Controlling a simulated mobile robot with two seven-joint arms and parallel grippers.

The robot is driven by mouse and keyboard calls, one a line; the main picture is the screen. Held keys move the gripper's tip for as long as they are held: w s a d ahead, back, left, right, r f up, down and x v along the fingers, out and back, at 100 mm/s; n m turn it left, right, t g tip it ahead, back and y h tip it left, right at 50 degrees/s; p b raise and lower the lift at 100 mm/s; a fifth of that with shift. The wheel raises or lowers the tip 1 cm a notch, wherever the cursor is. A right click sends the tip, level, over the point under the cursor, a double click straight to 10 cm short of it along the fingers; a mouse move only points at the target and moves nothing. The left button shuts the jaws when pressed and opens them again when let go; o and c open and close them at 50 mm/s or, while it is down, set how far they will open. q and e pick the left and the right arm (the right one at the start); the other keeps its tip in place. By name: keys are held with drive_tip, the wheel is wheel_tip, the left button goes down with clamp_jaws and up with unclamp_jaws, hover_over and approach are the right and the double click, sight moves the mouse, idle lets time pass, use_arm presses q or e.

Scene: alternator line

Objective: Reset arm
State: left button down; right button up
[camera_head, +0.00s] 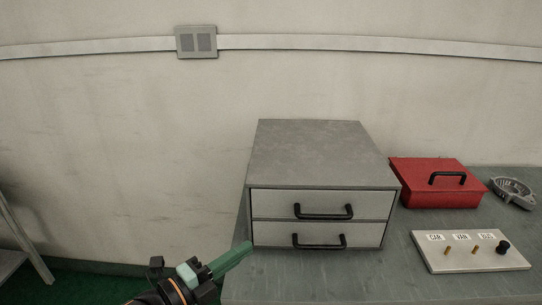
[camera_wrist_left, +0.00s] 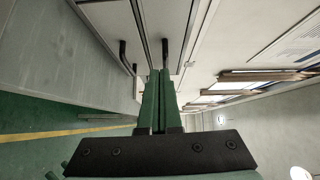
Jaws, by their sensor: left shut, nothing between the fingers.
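My left gripper (camera_head: 241,252) comes in from the bottom of the head view, with its green fingers pointing up and right. It is shut and empty, near the left front corner of the grey drawer cabinet (camera_head: 312,150). In the left wrist view its two green fingers (camera_wrist_left: 160,78) lie together, pointing toward the cabinet's black handles. The cabinet has an upper drawer (camera_head: 275,202) and a lower drawer (camera_head: 272,234), and both look closed. I cannot tell whether the fingertips touch the cabinet. My right gripper is not in view.
The grey table (camera_head: 330,280) carries the cabinet, a red box (camera_head: 425,195) with a black handle, a labelled panel (camera_head: 470,262) with pegs and a grey metal part (camera_head: 512,190). A wall stands behind. Green floor (camera_head: 90,285) lies left of the table.

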use_arm(q)
drive_tip(key=s+a+f+n+g+y, duration=0.5)
drive_tip(key=s+a+f+n+y, duration=0.15)
drive_tip(key=s+f+n, duration=0.45)
drive_tip(key=s+a+f+n+g+y, duration=0.55)
drive_tip(key=s+a+f+n, duration=0.2)
drive_tip(key=s+n, duration=0.6)
drive_tip(key=w+d+f+t+h, duration=0.1)
drive_tip(key=w+d+f+t, duration=0.1)
drive_tip(key=f, duration=0.3)
drive_tip(key=w+d+f+t+h, duration=0.1)
drive_tip(key=w+d+f+t, duration=0.2)
drive_tip(key=f, duration=0.3)
drive_tip(key=shift+t+p, duration=0.45)
drive_tip(key=shift+t, duration=0.4)
drive_tip(key=shift+m, duration=0.25)
